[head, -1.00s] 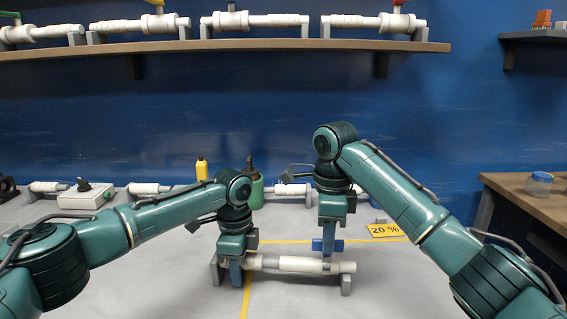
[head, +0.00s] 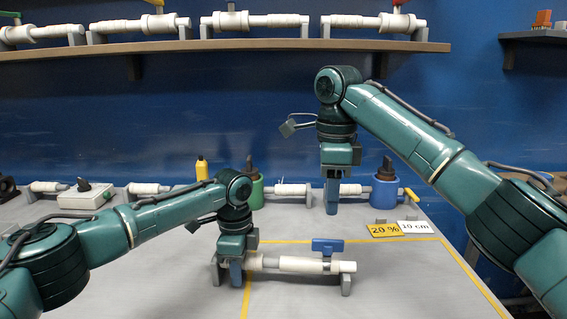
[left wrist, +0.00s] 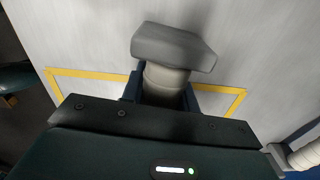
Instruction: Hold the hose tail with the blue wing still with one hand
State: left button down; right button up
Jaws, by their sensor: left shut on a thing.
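The white hose tail (head: 300,264) lies level across the front of the table on grey end supports. Its blue wing (head: 328,245) stands up near its right end on a short stem. My left gripper (head: 236,276) is shut on the tube near its left end. In the left wrist view, the pale tube (left wrist: 165,82) sits between the blue fingers, beside a grey support block (left wrist: 172,47). My right gripper (head: 332,207) hangs above and behind the blue wing, clear of it and holding nothing visible. Its finger gap cannot be made out from this angle.
Yellow lines mark the table (head: 390,275). Behind stand a green pot (head: 257,195), a blue pot (head: 384,193), a yellow bottle (head: 202,168) and a switch box (head: 86,196). Cards reading 20 % (head: 384,230) and 10 cm (head: 413,227) are at right. A shelf (head: 230,45) holds similar tubes.

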notch_tip(320, 180, up, 3)
jog(key=shift+f, duration=0.1)
pick_arm(q)
jog(key=c, duration=1)
grip_release()
notch_tip(320, 180, up, 12)
jog(key=shift+r, duration=0.1)
